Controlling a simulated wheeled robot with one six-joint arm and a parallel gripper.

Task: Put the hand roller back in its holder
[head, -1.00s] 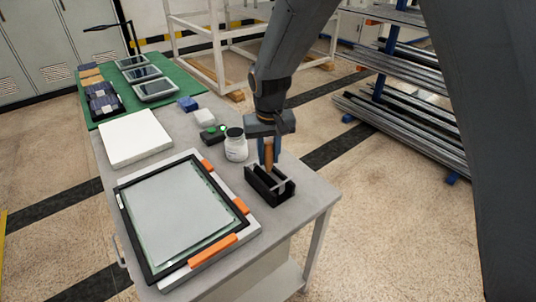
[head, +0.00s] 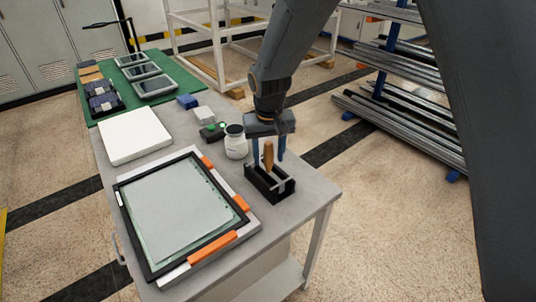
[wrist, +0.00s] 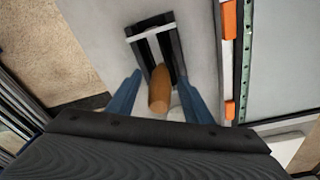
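The hand roller (head: 268,155) has a brown wooden handle and stands upright in the black holder (head: 283,195) near the table's right edge. In the wrist view the handle (wrist: 158,92) points toward the camera, and its light metal frame shows inside the holder (wrist: 172,42). My gripper (head: 267,156) is above the holder. Its blue fingers (wrist: 157,95) are spread on either side of the handle, with gaps between, so it is open and not gripping the roller. The roller's lower end is hidden inside the holder.
A white jar (head: 236,143) stands just left of the holder. A black-framed panel with orange clamps (head: 212,249) lies to the front left. A white block (head: 134,138), a small blue block (head: 187,102) and a green mat (head: 103,74) are farther back. Bare table lies in front of the holder.

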